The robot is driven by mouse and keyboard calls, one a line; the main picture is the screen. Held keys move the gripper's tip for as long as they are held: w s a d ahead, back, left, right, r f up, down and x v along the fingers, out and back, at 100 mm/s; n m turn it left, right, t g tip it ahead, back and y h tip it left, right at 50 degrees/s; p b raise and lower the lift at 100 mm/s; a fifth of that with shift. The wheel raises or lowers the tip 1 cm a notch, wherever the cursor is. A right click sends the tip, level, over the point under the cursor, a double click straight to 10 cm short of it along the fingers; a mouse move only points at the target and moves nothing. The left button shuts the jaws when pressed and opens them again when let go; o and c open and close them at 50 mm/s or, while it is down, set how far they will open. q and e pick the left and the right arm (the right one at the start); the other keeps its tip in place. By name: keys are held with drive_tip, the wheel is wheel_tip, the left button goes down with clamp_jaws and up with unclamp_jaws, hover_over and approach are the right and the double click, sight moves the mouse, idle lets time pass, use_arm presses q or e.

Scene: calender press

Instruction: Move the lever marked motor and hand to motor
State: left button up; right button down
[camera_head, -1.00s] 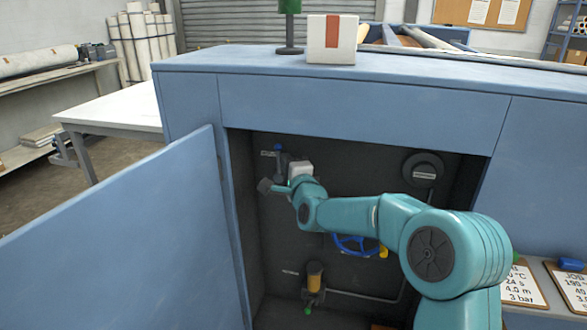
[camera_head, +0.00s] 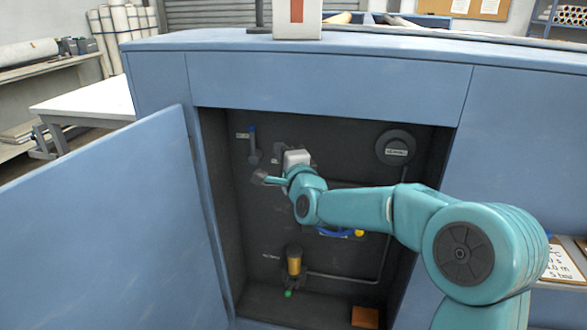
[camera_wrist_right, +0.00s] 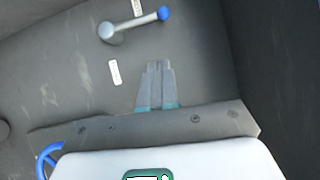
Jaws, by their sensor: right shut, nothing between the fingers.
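The lever (camera_head: 253,146) is a short grey handle with a blue knob, on the cabinet's dark back wall at upper left. It stands nearly upright, knob at the top. In the right wrist view the lever (camera_wrist_right: 135,24) shows its round grey hub and blue knob. Small white plates sit near it; their lettering is too small to read. My right gripper (camera_head: 260,178) is inside the cabinet, below the lever in the head view. In the wrist view its fingers (camera_wrist_right: 155,66) are together, empty and apart from the lever. My left gripper is out of view.
The blue cabinet door (camera_head: 100,220) stands open at left. Behind my right arm are a blue handwheel (camera_head: 335,233), an amber cylinder (camera_head: 294,263) with a green knob (camera_head: 288,294), and a round dark disc (camera_head: 395,148). An orange block (camera_head: 365,317) lies on the cabinet floor.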

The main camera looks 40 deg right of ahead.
drive_tip(key=v, duration=0.5)
drive_tip(key=shift+s+f+b, duration=0.1)
drive_tip(key=shift+s+b, duration=0.1)
drive_tip(key=shift+b, duration=0.15)
